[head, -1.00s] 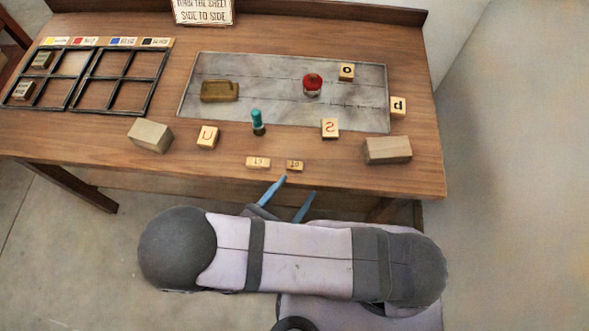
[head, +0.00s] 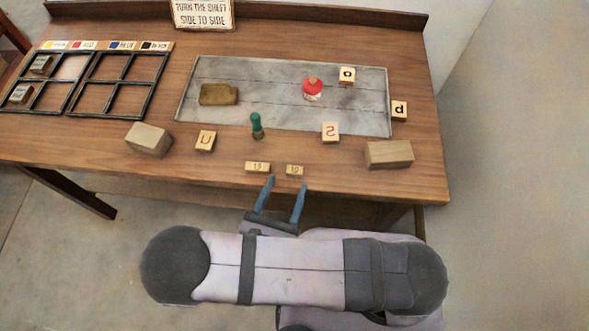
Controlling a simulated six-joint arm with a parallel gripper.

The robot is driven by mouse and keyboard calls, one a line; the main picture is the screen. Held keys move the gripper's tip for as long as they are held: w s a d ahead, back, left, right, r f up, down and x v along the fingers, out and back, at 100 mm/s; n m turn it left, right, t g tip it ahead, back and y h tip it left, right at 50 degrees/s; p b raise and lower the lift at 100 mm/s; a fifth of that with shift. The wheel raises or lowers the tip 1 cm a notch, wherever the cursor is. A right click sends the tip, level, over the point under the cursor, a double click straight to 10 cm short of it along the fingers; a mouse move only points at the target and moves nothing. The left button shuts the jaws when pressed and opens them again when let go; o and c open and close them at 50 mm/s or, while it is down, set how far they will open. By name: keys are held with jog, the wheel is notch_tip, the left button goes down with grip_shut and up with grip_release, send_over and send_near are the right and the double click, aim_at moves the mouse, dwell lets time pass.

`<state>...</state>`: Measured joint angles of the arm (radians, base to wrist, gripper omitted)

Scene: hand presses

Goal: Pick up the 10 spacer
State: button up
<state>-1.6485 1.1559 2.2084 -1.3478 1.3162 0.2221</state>
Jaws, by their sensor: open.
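The 10 spacer (head: 295,170) is a small pale wooden block with a dark "10" on its top. It lies flat near the front edge of the table, just right of the similar, slightly longer 13 spacer (head: 257,167). My gripper (head: 288,181) has two blue fingers, open and empty. Its fingertips are at the table's front edge, just below the two spacers in the picture. The right fingertip is close to the 10 spacer and the left one is below the 13 spacer. I cannot tell how high the fingertips are.
Letter blocks, a green-handled tool (head: 257,125) and two plain wooden blocks (head: 149,139) (head: 389,154) stand around the grey plate (head: 360,120). On the plate are a brown block (head: 218,94) and a red-topped jar (head: 313,90). Black-framed compartments (head: 110,94) are at the left.

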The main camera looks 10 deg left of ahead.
aim_at(293, 173)
jog(key=x, duration=0.3)
jog(key=shift+w+d+r, duration=0.1)
jog(key=shift+d+r, duration=0.15)
jog(key=shift+w+d+f, duration=0.1)
jog(key=shift+w+f, duration=0.05)
jog(key=shift+w, duration=0.55)
jog(key=shift+c, duration=0.3)
jog(key=c, duration=1)
jog(key=shift+c, duration=0.2)
